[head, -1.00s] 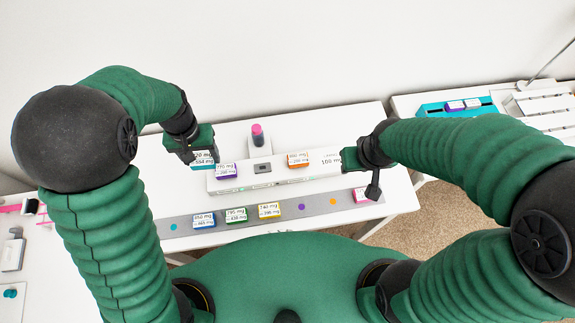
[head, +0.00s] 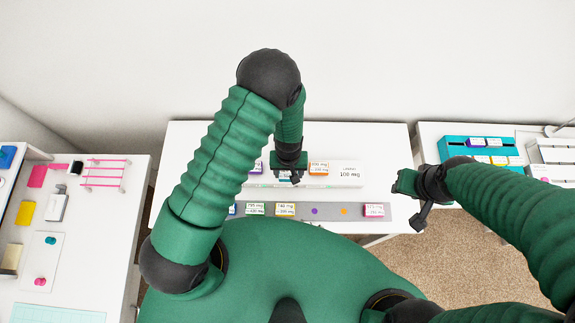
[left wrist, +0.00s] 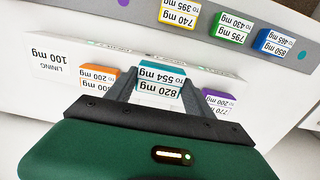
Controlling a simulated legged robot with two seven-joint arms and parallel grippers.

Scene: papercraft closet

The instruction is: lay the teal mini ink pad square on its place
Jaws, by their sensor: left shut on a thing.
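The teal mini ink pad (left wrist: 160,80), with a white label reading 820 mg, is between the fingers of my left gripper (left wrist: 155,92) in the left wrist view. The gripper is shut on it, over the long white block (head: 345,181), between the orange pad (head: 318,168) and the purple pad (left wrist: 222,104). I cannot tell whether it touches the block. In the head view my left gripper (head: 288,172) hides it. A teal dot (left wrist: 310,57) shows on the grey strip beside the blue pad (left wrist: 272,42). My right gripper (head: 405,183) is right of the block; its fingers are unclear.
The grey strip (head: 328,211) holds the green (head: 255,209), yellow (head: 285,209) and pink pads (head: 374,210), plus purple (head: 314,211) and orange dots (head: 344,212). Side tables stand left and right, the right one with a teal tray (head: 455,147).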

